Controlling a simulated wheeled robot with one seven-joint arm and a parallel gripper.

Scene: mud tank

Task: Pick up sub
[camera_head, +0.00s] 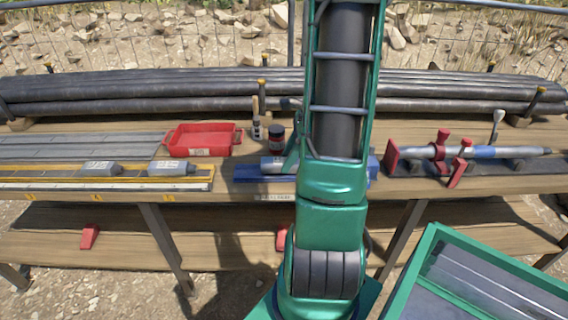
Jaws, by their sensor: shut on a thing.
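A short grey cylindrical sub with a blue band (272,165) lies at the blue holder (250,178) in the middle of the bench. Its right part is hidden behind my green arm. My gripper (293,150) is at the sub's right side, mostly hidden by the arm, with only a green edge showing. It is shut on the sub. I cannot tell whether the sub is clear of the holder. Two more grey subs with labels, one at left (100,168) and one nearer (168,168), lie on the yellow-edged rack.
A red tray (203,139), a brush (256,122) and a dark jar (276,138) stand behind the holder. A long tool with red clamps (468,152) lies at right. Long black pipes (150,92) line the back. A green-rimmed tank (430,245) is at lower right.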

